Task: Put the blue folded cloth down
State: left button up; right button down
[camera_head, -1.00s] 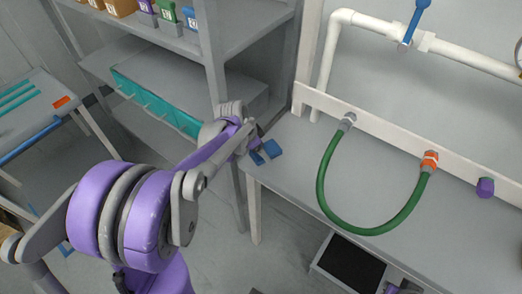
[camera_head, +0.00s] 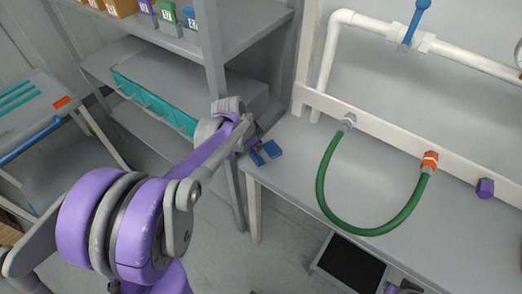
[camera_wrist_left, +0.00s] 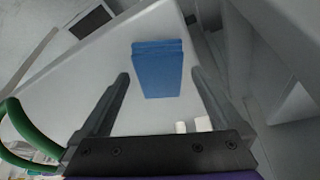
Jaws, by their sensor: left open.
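The blue folded cloth (camera_head: 272,149) lies on the left corner of the grey bench top (camera_head: 300,170). In the left wrist view the cloth (camera_wrist_left: 157,68) lies flat near the bench edge. My left gripper (camera_head: 254,148) is at this corner, just left of the cloth. In the left wrist view my left gripper (camera_wrist_left: 160,80) is open, one finger on each side of the cloth's near part, with gaps between. Whether the fingers touch the bench is hard to tell. My right gripper is not clearly seen.
A green hose (camera_head: 372,231) loops over the bench from the white back rail, ending at an orange fitting (camera_head: 430,160). A purple cap (camera_head: 485,187) is at the right. A grey shelf (camera_head: 180,75) with a teal bin (camera_head: 150,98) stands left. The bench between cloth and hose is clear.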

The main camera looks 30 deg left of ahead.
pick_arm(q)
jog(key=v, duration=1)
jog(key=s+d+f+n+y, duration=0.1)
jog(key=s+d+f+n, duration=0.1)
jog(key=s+d, duration=0.5)
jog(key=s+d+f+n+t+y, duration=0.1)
jog(key=s+d+f+n, duration=0.2)
jog(key=s+d, duration=0.3)
jog(key=s+f+p, duration=0.1)
jog(key=s, duration=0.1)
jog(key=shift+s+d+f, duration=0.3)
jog(key=shift+d+f, duration=0.05)
